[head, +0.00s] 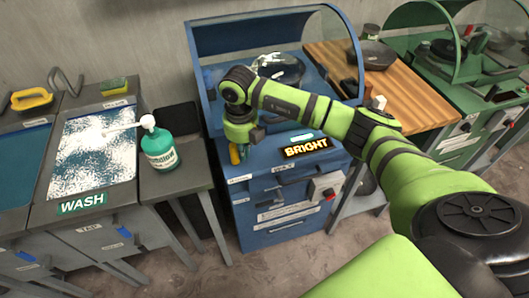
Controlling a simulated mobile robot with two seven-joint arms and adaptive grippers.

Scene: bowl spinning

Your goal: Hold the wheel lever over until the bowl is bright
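The blue wheel station (226,190) stands in the middle under a clear curved hood. A shiny bowl (278,66) sits inside the hood, partly hidden by my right arm. A sign (306,147) on the station's front edge reads BRIGHT in glowing orange letters. My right arm reaches in from the right, and its wrist points down at the station's left front. My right gripper (240,136) is mostly hidden beneath the wrist, so its fingers cannot be made out. A yellow piece (235,153) shows just below it, possibly the lever's handle. My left gripper is out of view.
At left are a WASH basin (60,205) with foamy water and a teal soap bottle (160,147). A wooden counter (415,97) with a dark pan (374,54) stands right of the station. A green hooded station (470,75) is farther right.

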